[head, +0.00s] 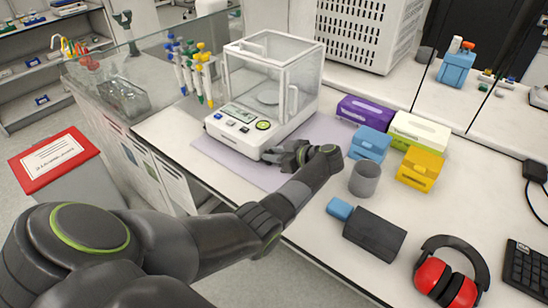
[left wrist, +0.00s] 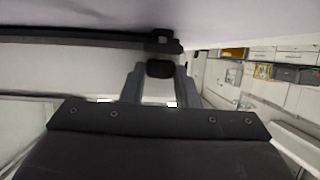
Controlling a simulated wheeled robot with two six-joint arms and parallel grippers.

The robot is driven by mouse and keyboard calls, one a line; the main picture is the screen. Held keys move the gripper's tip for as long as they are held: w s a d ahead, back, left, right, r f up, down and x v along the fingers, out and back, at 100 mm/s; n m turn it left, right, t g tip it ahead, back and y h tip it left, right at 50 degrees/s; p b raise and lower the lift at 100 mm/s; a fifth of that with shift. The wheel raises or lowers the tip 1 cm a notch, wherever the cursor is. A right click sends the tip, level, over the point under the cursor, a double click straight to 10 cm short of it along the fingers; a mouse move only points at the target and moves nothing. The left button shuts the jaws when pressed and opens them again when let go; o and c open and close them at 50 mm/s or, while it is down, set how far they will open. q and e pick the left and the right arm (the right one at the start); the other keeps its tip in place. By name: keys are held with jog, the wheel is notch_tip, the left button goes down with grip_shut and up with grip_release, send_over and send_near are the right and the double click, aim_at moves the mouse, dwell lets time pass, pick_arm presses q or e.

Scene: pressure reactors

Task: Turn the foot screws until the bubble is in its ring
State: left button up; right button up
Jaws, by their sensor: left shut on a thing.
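The white balance (head: 240,130) with a clear glass draft shield stands on a pale lilac mat (head: 215,150). A round green level with a dark rim (head: 263,125) sits on its front panel, near the right corner; the bubble inside is too small to place. My left gripper (head: 272,156) is low at the balance's front right corner. In the left wrist view its two fingers (left wrist: 160,72) are shut on a small dark foot screw (left wrist: 160,68) below the balance's edge. The head view hides this screw behind the gripper. My right gripper is not in view.
Right of the arm stand a grey cup (head: 364,179), blue box (head: 370,143), yellow box (head: 420,168) and purple box (head: 366,112). Pipettes (head: 190,70) hang left of the balance. Red earmuffs (head: 450,275) lie at the front right.

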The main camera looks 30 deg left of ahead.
pick_arm(q)
jog(key=o, duration=1)
jog(key=shift+c, duration=0.2)
jog(key=shift+d, duration=0.1)
jog(key=b+v, duration=0.3)
jog(key=v, duration=1.4)
jog(key=shift+d, duration=0.2)
